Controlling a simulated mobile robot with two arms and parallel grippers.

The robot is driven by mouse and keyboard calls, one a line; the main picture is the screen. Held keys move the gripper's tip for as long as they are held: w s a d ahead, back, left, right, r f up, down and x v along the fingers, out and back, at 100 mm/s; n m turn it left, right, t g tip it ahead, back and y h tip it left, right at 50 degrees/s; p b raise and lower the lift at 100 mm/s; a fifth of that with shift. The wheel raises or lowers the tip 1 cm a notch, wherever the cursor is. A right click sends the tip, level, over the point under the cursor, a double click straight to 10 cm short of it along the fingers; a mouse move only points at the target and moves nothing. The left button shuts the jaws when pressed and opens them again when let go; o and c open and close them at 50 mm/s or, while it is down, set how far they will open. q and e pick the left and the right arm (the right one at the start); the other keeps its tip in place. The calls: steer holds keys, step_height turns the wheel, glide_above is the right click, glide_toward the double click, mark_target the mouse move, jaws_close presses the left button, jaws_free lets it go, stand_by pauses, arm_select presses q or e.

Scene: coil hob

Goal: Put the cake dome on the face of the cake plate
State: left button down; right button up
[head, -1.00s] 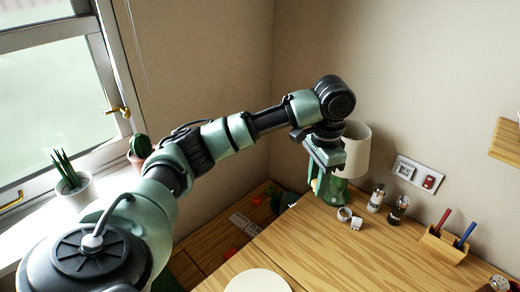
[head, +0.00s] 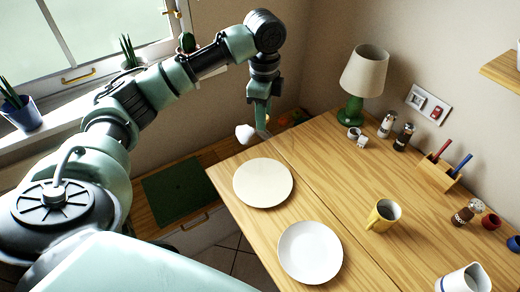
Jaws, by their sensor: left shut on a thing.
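My left gripper (head: 262,122) points down above the far left edge of the table. It is shut on what seems to be the cake dome (head: 270,143), a faint see-through shape whose outline is hard to make out. A round cream plate (head: 263,183) lies flat on the table below and nearer. A white plate with a raised rim (head: 310,253) lies nearer still. I cannot tell for sure which of the two is the cake plate; both faces are bare. My right gripper is not in view.
A yellow mug (head: 383,215) stands right of the plates. A green lamp (head: 362,75), shakers (head: 387,124) and a pen holder (head: 438,172) stand along the back. A small white thing (head: 245,132) shows beside my gripper. Wood around the plates is clear.

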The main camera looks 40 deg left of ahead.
arm_select(q)
step_height(320, 180, down, 15)
steer(key=p, duration=0.2)
steer(key=shift+f, duration=0.15)
steer(key=c, duration=1.2)
jaws_free()
steer(key=shift+s, duration=0.1)
steer(key=shift+o, duration=0.3)
